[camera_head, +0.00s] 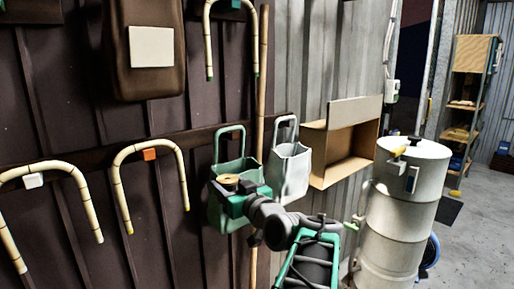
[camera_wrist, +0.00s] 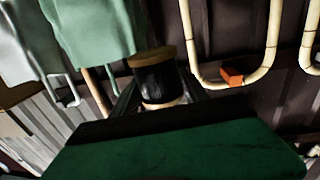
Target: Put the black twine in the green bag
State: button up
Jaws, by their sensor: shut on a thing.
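The black twine (camera_wrist: 158,82) is a dark spool with tan ends, held between the fingers of my gripper (camera_wrist: 160,98). In the head view its tan top (camera_head: 229,179) shows at the tip of my gripper (camera_head: 232,188). The green bag (camera_head: 249,169) hangs on the wall with its handle up and its mouth open. My gripper is in front of the bag's left part in the head view and hides some of it. The green bag (camera_wrist: 92,32) also shows at the upper left of the wrist view, with the twine apart from it there.
A white bag (camera_head: 291,171) hangs just right of the green one. Bent rattan canes (camera_head: 120,180) hang on the left wall. A straight pole (camera_head: 263,75) stands behind the green bag.

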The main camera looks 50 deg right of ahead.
jog(key=s+d+r+m+g+h+p, duration=0.1)
jog(key=s+d+r+m+h, duration=0.2)
jog(key=d+r, duration=0.35)
jog(key=w+d+f+p, duration=0.1)
jog(key=w+p, duration=0.1)
jog(key=w, duration=0.4)
jog(key=w+d+f+n+p, duration=0.1)
jog(key=w+f+p, duration=0.1)
jog(key=w, duration=0.5)
jog(key=shift+w+d+y+p, duration=0.2)
jog(key=shift+w+y+p, duration=0.1)
jog(key=shift+p, duration=0.15)
jog(key=o, duration=1.5)
jog(key=shift+s, duration=0.1)
